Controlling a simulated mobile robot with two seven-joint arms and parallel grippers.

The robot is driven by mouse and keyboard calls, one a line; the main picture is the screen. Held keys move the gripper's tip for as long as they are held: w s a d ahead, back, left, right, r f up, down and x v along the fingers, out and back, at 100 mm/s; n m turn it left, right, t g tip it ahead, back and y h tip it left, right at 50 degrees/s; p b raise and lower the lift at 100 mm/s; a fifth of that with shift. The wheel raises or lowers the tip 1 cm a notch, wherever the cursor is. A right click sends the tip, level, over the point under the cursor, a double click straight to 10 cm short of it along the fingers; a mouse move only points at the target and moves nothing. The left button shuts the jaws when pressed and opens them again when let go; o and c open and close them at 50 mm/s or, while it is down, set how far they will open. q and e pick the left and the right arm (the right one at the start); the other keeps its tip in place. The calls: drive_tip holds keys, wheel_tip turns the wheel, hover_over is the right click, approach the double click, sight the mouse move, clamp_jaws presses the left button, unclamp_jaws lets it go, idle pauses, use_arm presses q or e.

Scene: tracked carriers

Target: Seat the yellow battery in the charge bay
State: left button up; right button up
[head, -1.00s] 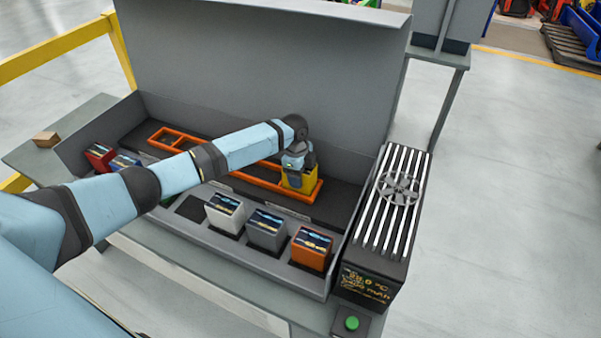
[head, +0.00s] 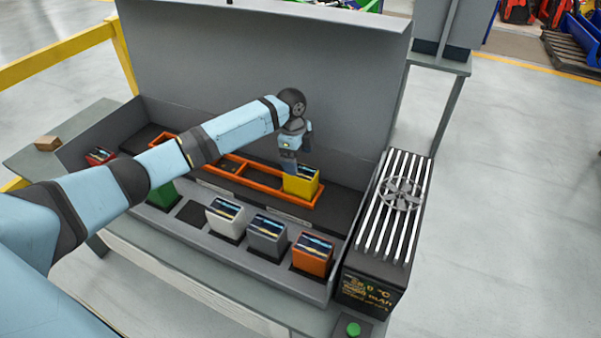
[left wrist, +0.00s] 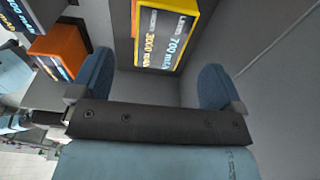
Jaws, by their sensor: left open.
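The yellow battery (head: 301,184), with a dark label on its top, stands upright at the right end of the long orange frame (head: 255,184) on the dark tray floor. I take the orange frame to be the charge bay. In the left wrist view the battery (left wrist: 165,38) lies beyond the fingers, its label facing the camera. My left gripper (head: 298,154) is open and empty just above and behind the battery, apart from it; it also shows in the left wrist view (left wrist: 155,85). The battery's base is hidden by the frame. My right gripper is not in view.
White (head: 225,214), grey (head: 267,234) and orange (head: 312,253) batteries stand along the front row, beside an empty slot (head: 192,211). Green (head: 160,196) and red (head: 100,156) ones stand left. A tall grey panel rises behind; a ribbed black unit (head: 385,240) stands right.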

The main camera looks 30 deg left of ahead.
use_arm(q)
drive_tip(key=r, duration=0.5)
drive_tip(key=shift+a, duration=0.3)
